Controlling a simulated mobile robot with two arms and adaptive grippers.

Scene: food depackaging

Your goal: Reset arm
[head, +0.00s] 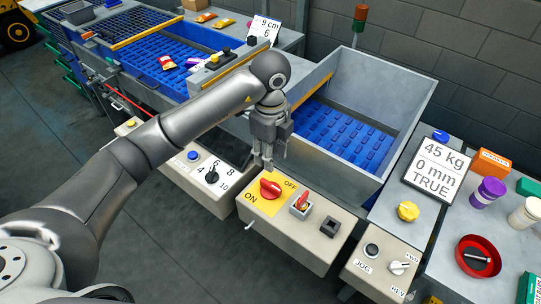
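My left arm reaches in from the left across the picture, and its gripper (266,161) hangs with its fingers pointing down. The gripper is just above and behind the red rotary switch (270,188) on the yellow ON/OFF plate (256,202). I see no object between the fingers, and a gap between the tips is too small to judge. Whether the fingers touch the switch or panel is unclear. My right gripper is not in view.
A control box with a black dial (211,177) and blue button (193,155) is left of the gripper. A red toggle (302,201) is to its right. Behind stands a metal bin (405,85) with a blue belt (340,133). A display (437,168) reads 45 kg, 0 mm, TRUE.

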